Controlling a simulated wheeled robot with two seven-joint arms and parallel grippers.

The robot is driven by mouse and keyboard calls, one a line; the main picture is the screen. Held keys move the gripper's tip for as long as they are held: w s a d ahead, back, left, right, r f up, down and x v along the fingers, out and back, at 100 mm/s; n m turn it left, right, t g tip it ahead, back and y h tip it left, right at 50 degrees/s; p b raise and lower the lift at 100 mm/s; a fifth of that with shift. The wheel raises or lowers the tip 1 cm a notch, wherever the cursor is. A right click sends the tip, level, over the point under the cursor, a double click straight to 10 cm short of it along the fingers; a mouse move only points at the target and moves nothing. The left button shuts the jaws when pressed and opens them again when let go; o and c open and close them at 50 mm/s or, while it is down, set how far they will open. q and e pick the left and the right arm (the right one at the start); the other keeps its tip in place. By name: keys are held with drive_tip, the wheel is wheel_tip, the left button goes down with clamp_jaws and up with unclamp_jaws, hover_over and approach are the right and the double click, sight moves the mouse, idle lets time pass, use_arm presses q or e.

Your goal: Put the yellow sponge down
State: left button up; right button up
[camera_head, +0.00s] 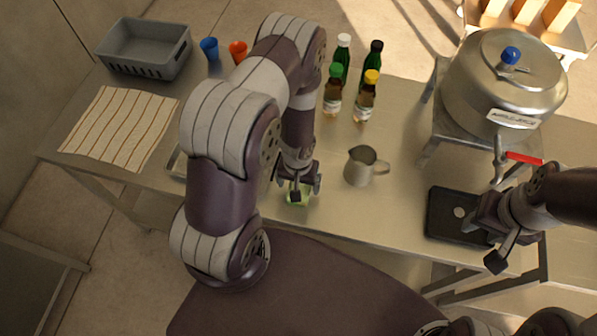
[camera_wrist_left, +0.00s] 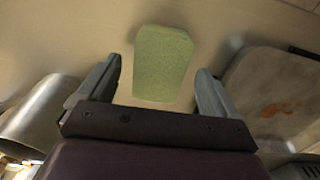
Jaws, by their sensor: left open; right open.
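The yellow sponge, yellow-green in the pictures, (camera_head: 297,197) is at the front edge of the steel table, below my left gripper (camera_head: 298,188). In the left wrist view the sponge (camera_wrist_left: 163,63) lies between the two spread fingers of my left gripper (camera_wrist_left: 158,80), with a gap on each side. It appears to rest on the table top; the head view half hides it behind the fingers. My right gripper (camera_head: 498,244) is open and holds nothing visible, over the right part of a black tray (camera_head: 447,213).
A metal jug (camera_head: 360,166) stands right of the sponge. A shallow metal tray (camera_head: 176,163) is to its left, partly behind my arm. Several bottles (camera_head: 364,99) stand behind. A striped cloth (camera_head: 121,127), grey crate (camera_head: 145,48), cups (camera_head: 210,49) and large pot (camera_head: 506,80) are farther out.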

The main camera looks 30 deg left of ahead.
use_arm(q)
wheel_tip(320, 180, up, 24)
drive_tip(key=m+t+p, duration=0.1)
drive_tip(key=m+p, duration=0.1)
drive_tip(key=p, duration=0.1)
drive_tip(key=s+d+r+m, duration=0.1)
drive_tip(key=s+d+r, duration=0.2)
drive_tip(key=s+r, duration=0.25)
wheel_tip(320, 180, down, 13)
drive_tip(key=w+b, duration=0.1)
drive_tip(key=b, duration=1.2)
drive_tip(key=shift+w+a, duration=0.3)
drive_tip(key=shift+w, duration=0.1)
drive_tip(key=shift+s, duration=0.2)
drive_tip(key=shift+w, duration=0.15)
